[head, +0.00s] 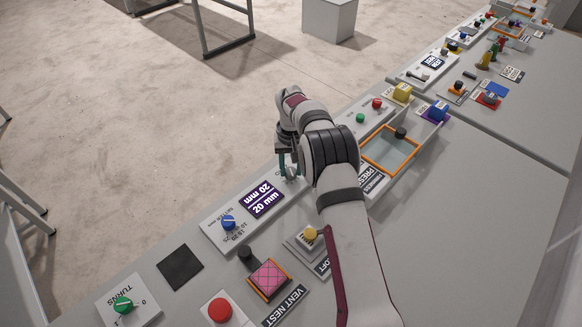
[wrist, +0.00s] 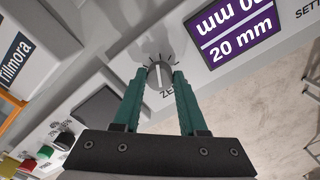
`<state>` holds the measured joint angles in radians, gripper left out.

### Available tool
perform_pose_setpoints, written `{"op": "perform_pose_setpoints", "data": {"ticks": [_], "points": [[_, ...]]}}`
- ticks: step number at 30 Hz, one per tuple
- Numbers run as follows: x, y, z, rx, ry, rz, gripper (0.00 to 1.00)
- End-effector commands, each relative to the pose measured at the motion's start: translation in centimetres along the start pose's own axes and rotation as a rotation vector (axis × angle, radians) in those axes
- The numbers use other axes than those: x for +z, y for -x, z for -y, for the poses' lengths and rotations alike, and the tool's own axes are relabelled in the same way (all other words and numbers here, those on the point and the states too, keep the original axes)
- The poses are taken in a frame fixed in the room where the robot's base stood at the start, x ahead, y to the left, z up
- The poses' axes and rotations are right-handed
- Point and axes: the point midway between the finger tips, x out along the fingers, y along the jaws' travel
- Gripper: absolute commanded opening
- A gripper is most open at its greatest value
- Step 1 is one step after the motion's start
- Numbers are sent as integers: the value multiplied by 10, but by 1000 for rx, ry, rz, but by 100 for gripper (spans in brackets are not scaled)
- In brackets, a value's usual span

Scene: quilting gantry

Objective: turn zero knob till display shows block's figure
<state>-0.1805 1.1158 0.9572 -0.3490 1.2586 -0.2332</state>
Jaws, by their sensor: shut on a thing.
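The zero knob (wrist: 160,76) is a grey round knob with a pale pointer line and dark tick marks around it; the label beside it is partly covered. My gripper (wrist: 160,80) has its teal fingers shut on the knob's two sides. In the head view my gripper (head: 289,163) reaches down to the panel, and the arm hides part of that spot. The purple display (head: 262,199) reads "20 mm" twice, once upside down; it also shows in the wrist view (wrist: 236,30). I cannot make out a figure on any block.
A blue knob (head: 228,223) sits left of the display. An orange-rimmed tray (head: 416,166) lies right of my arm.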

Motion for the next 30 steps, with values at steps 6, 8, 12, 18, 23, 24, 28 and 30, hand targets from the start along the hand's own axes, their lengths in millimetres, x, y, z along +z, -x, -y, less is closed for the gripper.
{"op": "perform_pose_setpoints", "data": {"ticks": [6,8,12,18,23,24,28,30], "points": [[-1,1,0,0,-25,-4,0],[-1,1,0,0,-27,-4,0],[-1,1,0,0,-27,-4,0],[-1,1,0,0,-26,-5,54],[-1,1,0,0,-26,-3,72],[-1,0,0,0,-26,-3,72],[0,0,0,0,-26,-2,72],[-1,2,0,0,-27,-2,72]]}}
